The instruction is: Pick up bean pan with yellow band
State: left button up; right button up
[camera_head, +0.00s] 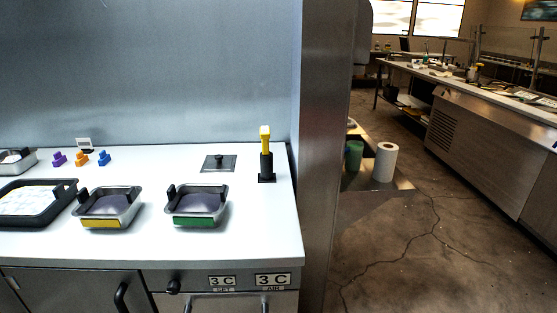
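The bean pan with the yellow band (100,223) sits on the white counter (245,235) at the left in the head view. It is a small metal pan with dark contents, black grips at its sides and a yellow strip on its front. A similar pan with a green band (193,221) stands to its right, apart from it. Neither of my grippers is in view.
A black-rimmed tray (56,215) stands close left of the yellow-band pan. Behind are purple (59,159), orange (82,159) and blue (103,158) pieces, a flat lid (219,163) and a yellow-black tool (265,155). The counter's front right is clear.

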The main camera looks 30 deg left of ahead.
aim_at(113, 208)
jog(key=u, duration=1.6)
jog(key=i+j, duration=0.1)
jog(key=j, duration=0.3)
jog(key=i+j, duration=0.1)
jog(key=j, duration=0.25)
jog(key=i+j, duration=0.15)
jog(key=j, duration=0.25)
